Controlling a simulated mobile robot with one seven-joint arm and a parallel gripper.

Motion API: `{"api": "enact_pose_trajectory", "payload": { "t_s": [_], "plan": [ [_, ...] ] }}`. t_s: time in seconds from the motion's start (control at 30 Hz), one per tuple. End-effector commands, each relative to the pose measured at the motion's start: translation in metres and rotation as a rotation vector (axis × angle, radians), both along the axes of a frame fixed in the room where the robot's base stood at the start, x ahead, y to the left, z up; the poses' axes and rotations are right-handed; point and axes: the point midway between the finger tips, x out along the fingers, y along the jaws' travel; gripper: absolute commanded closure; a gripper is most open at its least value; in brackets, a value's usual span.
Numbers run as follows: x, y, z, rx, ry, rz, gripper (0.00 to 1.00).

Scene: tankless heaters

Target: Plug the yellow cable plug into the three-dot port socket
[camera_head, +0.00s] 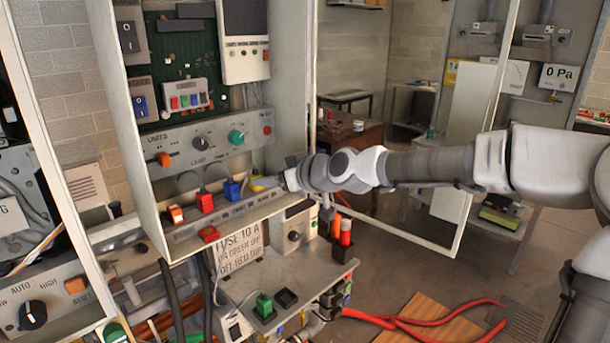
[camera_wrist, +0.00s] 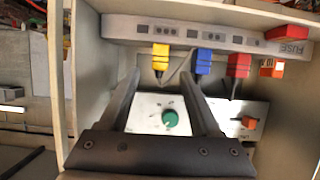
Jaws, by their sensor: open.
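The yellow cable plug (camera_head: 258,185) is at the right end of a row of plugs by the grey port strip (camera_head: 228,213) inside the open cabinet. In the wrist view the yellow plug (camera_wrist: 161,57) meets the strip's edge (camera_wrist: 125,27), its thin cable trailing away. I cannot tell whether it is seated. My gripper (camera_head: 277,181) reaches in from the right. Its fingers (camera_wrist: 163,72) are open, one to each side of the yellow plug's line, and nothing is gripped.
Beside the yellow plug are a blue plug (camera_wrist: 203,62), a red plug (camera_wrist: 238,66) and an orange plug (camera_wrist: 271,68). A red block (camera_wrist: 288,32) sits by the FUSE label. A panel with a green knob (camera_head: 236,137) is behind. The cabinet's side wall (camera_wrist: 90,75) is close to my gripper.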

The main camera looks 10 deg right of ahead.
Motion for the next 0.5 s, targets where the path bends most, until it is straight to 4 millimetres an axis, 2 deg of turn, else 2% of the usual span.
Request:
{"api": "enact_pose_trajectory", "payload": {
  "t_s": [0.5],
  "plan": [
    [-0.047,-0.035,0.025,0.001,-0.001,-0.004,0.36]
  ]
}}
